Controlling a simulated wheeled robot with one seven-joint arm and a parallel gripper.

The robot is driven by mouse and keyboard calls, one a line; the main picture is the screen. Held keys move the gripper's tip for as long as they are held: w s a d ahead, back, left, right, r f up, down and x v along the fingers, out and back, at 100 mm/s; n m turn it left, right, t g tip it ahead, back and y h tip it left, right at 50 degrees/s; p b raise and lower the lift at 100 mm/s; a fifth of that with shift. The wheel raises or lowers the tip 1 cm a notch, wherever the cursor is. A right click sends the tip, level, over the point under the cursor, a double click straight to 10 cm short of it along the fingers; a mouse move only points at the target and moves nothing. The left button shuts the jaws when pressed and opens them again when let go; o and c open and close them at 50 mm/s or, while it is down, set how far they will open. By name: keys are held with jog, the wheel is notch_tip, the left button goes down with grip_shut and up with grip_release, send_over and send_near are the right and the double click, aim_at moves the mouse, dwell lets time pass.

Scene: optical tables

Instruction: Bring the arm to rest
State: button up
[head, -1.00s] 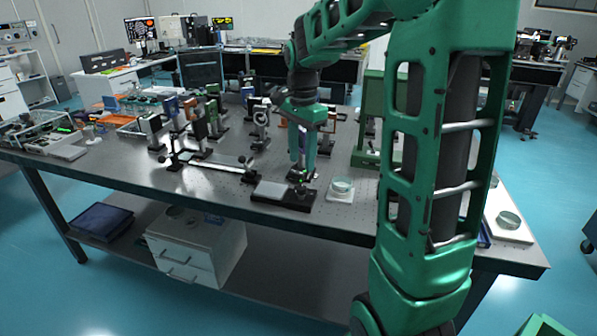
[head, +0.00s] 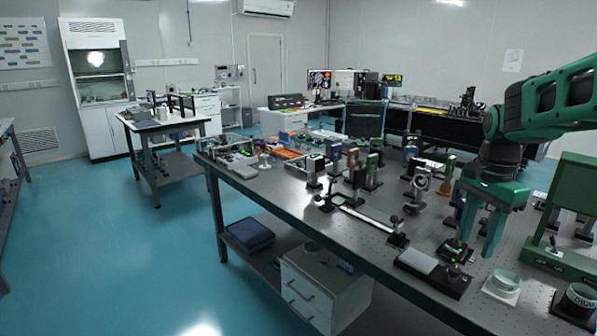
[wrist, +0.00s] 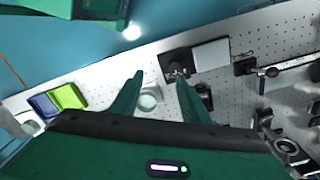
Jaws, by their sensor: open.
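My arm (head: 550,105) is green and reaches in from the right in the head view. My gripper (head: 477,256) points down over the front part of the optical table (head: 370,262). Its two fingers are apart with nothing held between them. In the wrist view my gripper (wrist: 160,80) is open, and a round glass dish (wrist: 149,100) shows below and between the fingers. In the head view the dish on its white pad (head: 503,284) is just right of the fingers. A black block with a light plate (head: 418,262) is to their left.
Several optical mounts (head: 355,180) and a rail (head: 365,219) stand left of my gripper. A green press-like frame (head: 565,215) is close on its right. Blue and green trays (wrist: 67,97) lie at left in the wrist view. Open blue floor (head: 110,270) lies left of the table.

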jog(key=s+a+f+n, duration=0.1)
jog(key=s+f+n, duration=0.2)
jog(key=s, duration=0.8)
jog(key=s+a+f+n, duration=0.1)
jog(key=s+f+n, duration=0.2)
jog(key=s, duration=0.9)
jog(key=n, duration=0.3)
jog(key=shift+s+f, duration=0.15)
jog(key=shift+s, duration=0.15)
jog(key=shift+a, duration=0.1)
jog(key=shift+w+f, duration=0.25)
jog(key=shift+w, duration=0.35)
